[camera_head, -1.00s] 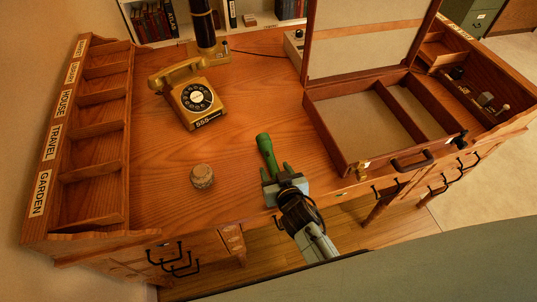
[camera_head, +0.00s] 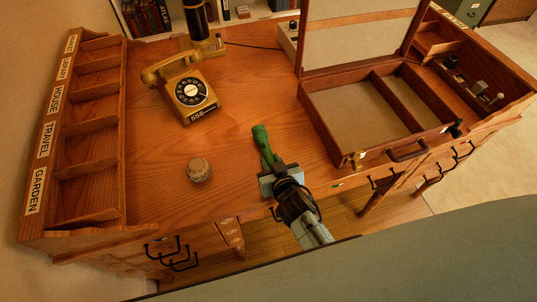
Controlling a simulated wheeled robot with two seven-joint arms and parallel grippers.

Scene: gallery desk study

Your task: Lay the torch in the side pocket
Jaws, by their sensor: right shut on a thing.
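The green torch (camera_head: 264,146) is in my right gripper (camera_head: 271,172), which is shut on it over the front of the desk. The torch points away from me, toward the back of the desk. Its near end is hidden by the gripper. An open case (camera_head: 333,150) lies to the right of the gripper with its lid raised. A divider (camera_head: 391,100) splits it into a wide left compartment (camera_head: 350,115) and a narrow side pocket (camera_head: 425,95) on the right. Both look empty. My left gripper is not in view.
A yellow telephone (camera_head: 190,92) stands at the back left. A round cork-coloured object (camera_head: 198,170) sits left of the gripper. A labelled pigeonhole rack (camera_head: 95,150) lines the left edge. The middle of the desk (camera_head: 225,135) is clear.

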